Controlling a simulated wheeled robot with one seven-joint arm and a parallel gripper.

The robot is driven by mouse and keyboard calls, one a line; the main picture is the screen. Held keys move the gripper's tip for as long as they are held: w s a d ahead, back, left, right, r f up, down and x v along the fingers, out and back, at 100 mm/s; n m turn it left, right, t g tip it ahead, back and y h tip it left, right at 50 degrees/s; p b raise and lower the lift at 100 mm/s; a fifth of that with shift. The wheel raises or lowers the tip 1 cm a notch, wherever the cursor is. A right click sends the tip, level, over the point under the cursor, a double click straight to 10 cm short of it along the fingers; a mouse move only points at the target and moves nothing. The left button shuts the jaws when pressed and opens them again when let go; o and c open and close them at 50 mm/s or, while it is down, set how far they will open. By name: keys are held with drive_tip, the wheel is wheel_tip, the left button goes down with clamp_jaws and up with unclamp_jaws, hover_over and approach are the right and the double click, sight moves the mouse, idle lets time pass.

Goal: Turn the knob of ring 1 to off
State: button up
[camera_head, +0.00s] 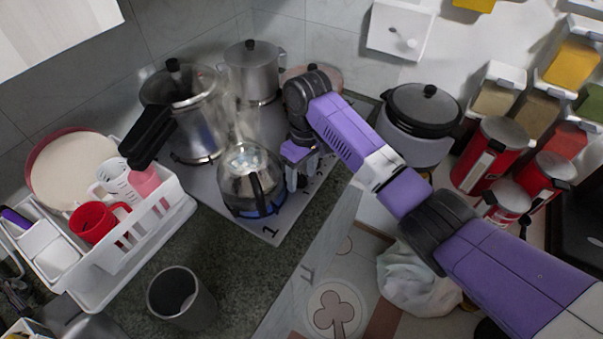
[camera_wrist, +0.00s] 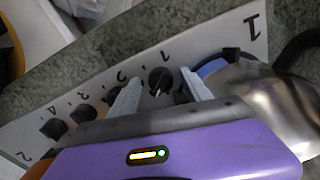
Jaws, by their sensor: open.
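The light grey stove (camera_head: 268,226) has a large "1" printed at its near corner. In the wrist view a row of dark round knobs runs along its edge (camera_wrist: 232,44), with small numbers beside them. My gripper (camera_wrist: 160,76) is open, its two grey fingers apart on either side of one dark knob (camera_wrist: 160,79), the one nearest the large "1". Contact with it cannot be told. Another knob (camera_wrist: 83,113) stands clear to the left. In the head view my gripper (camera_head: 297,180) reaches down beside the kettle and hides the knobs.
A glass and metal kettle (camera_head: 246,168) with blue at its base stands close left of my gripper. Steel pots (camera_head: 251,70) stand behind; one has a long black handle (camera_head: 152,134). A lidded cooker (camera_head: 424,108) is on the right. A white dish rack (camera_head: 113,268) is left.

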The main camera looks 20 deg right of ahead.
drive_tip(key=shift+f, duration=0.1)
clamp_jaws()
drive_tip(key=shift+n, duration=0.3)
drive_tip(key=n+p, duration=0.1)
drive_tip(key=n, duration=0.3)
drive_tip(key=shift+w, duration=0.1)
drive_tip(key=shift+w+n+h, duration=0.1)
drive_tip(key=shift+n+h, duration=0.2)
drive_tip(key=shift+n, duration=2.4)
unclamp_jaws()
